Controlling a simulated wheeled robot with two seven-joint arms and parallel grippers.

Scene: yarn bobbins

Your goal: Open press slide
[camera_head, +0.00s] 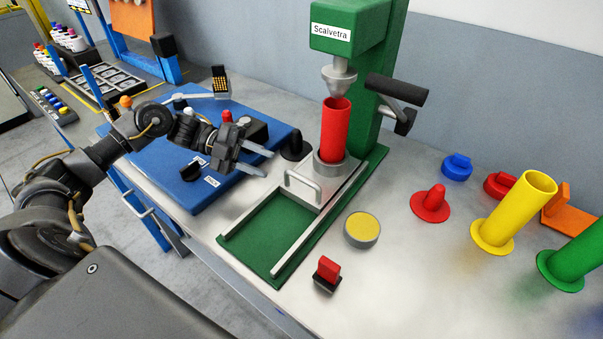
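The green press (372,120), labelled "Scalvetra", stands at the back middle of the metal table. Its slide (335,187) is a grey metal plate at the rear of the rails, under the press head. A bent metal handle (303,186) is on the slide's front edge. An upright red bobbin (335,130) stands in a grey holder on the slide, below the metal cone (340,80). My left gripper (268,162) is to the left of the handle, apart from it, with its fingers spread and nothing between them. My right gripper is out of view.
The green bed (268,236) between the rails is bare in front of the slide. A yellow-topped round button (361,229) and a red switch (326,272) sit to its right. Yellow (513,213) and green (575,258) bobbins stand farther right. A blue board (225,185) lies under my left arm.

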